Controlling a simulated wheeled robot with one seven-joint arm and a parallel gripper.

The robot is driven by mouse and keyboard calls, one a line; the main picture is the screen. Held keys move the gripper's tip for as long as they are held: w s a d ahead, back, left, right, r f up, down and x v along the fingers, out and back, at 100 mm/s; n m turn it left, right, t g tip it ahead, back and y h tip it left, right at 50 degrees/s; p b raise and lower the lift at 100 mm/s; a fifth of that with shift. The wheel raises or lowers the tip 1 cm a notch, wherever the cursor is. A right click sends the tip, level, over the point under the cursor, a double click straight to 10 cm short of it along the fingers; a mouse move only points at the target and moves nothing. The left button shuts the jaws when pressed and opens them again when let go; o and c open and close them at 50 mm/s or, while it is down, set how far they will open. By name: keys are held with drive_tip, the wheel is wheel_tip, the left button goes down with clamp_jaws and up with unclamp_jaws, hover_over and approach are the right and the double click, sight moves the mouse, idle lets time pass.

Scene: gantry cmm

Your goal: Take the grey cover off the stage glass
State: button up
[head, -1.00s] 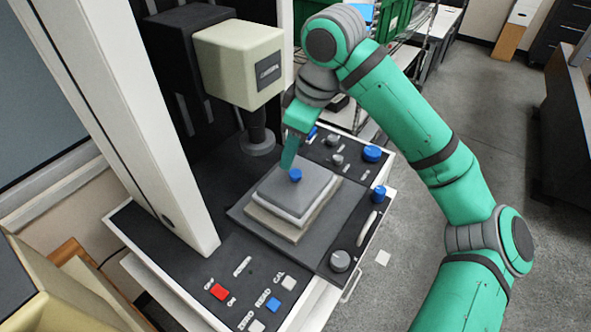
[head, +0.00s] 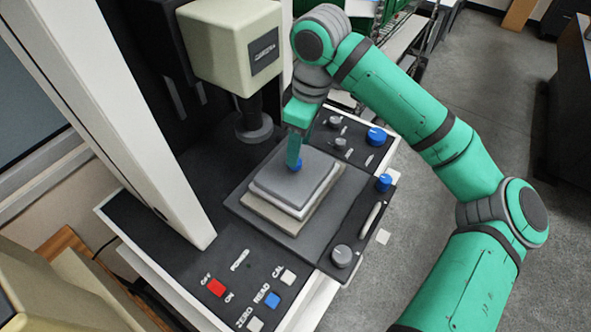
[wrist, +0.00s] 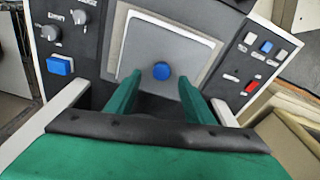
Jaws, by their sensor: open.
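The grey cover (head: 312,172) is a square, stepped lid with a blue knob (head: 297,165) on top. It sits on a beige-edged base on the dark stage plate (head: 262,223); the stage glass is hidden beneath it. In the wrist view the cover (wrist: 150,40) and its blue knob (wrist: 161,71) lie ahead between my fingers. My gripper (head: 295,163) points down at the knob, its fingertips beside or just over it in the head view. In the wrist view my gripper (wrist: 157,82) is open, with a gap on both sides of the knob.
The pale camera head (head: 232,45) and its dark lens (head: 254,125) stand behind the cover on the left, close to my gripper. A white column (head: 150,140) rises at left. Control buttons (head: 272,299) lie in front; blue knobs (head: 384,182) line the right.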

sight(294, 187)
drive_tip(key=shift+a+f, duration=0.15)
drive_tip(key=shift+f, duration=0.95)
drive_tip(key=shift+a+f, duration=0.15)
drive_tip(key=shift+f, duration=0.95)
clamp_jaws()
drive_tip(key=shift+r, duration=0.1)
